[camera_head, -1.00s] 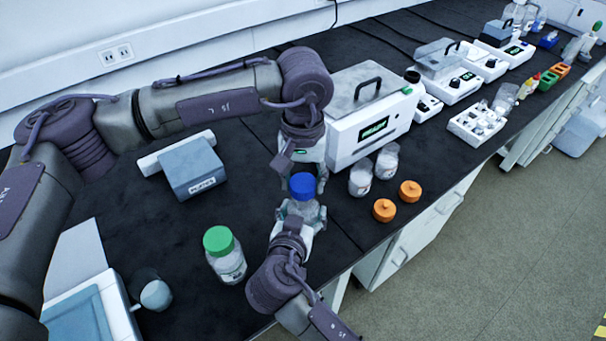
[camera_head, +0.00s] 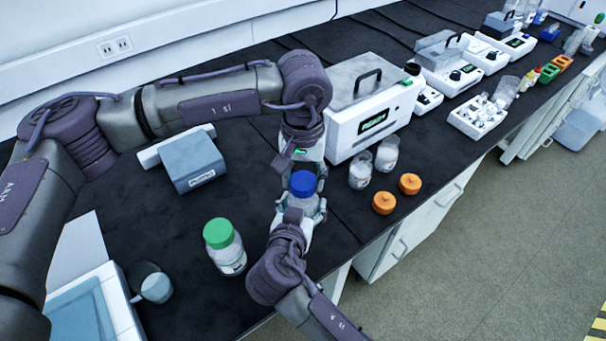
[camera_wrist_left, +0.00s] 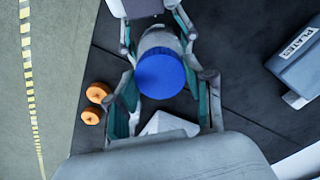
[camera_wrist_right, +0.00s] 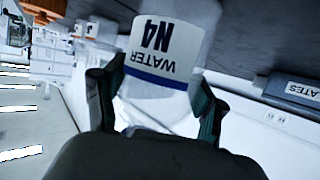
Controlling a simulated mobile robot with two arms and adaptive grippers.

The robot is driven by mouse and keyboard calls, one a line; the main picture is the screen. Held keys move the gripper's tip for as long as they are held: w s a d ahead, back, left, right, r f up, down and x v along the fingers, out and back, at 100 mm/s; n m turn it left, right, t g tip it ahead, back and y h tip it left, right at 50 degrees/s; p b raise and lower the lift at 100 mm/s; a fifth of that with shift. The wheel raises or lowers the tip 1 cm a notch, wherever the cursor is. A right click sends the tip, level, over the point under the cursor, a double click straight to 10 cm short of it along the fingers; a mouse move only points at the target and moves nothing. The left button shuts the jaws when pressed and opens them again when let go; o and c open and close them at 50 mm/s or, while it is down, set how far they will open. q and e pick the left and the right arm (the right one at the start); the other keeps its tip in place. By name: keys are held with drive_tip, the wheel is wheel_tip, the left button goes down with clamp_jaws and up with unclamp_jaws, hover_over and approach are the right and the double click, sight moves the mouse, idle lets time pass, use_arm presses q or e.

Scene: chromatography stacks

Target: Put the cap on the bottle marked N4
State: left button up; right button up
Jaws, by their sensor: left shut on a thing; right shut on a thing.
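The blue cap (camera_head: 302,184) sits between the fingers of my left gripper (camera_head: 304,176), which is shut on it from above. It also shows in the left wrist view (camera_wrist_left: 160,74), over the top of a clear bottle. My right gripper (camera_head: 301,212) is shut around that bottle's body from the front. In the right wrist view the bottle's label (camera_wrist_right: 163,45) reads WATER N4, upside down in the picture, between the two fingers. The bottle looks upright under the cap. The neck is hidden, so I cannot tell whether the cap is seated.
A green-capped bottle (camera_head: 225,248) stands front left. Two open jars, one (camera_head: 361,171) nearer and one (camera_head: 387,154) behind, stand right, beside two orange caps (camera_head: 384,203) (camera_head: 410,184). A white instrument (camera_head: 375,120) and a PLATES box (camera_head: 192,162) stand behind. The bench edge is close on the right.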

use_arm(q)
drive_tip(key=shift+f, duration=0.6)
drive_tip(key=m, duration=0.4)
drive_tip(key=shift+m, duration=0.4)
drive_tip(key=m, duration=0.4)
drive_tip(key=shift+m, duration=0.4)
drive_tip(key=o, duration=0.9)
drive_tip(key=shift+r, duration=0.1)
drive_tip(key=shift+r, duration=2.15)
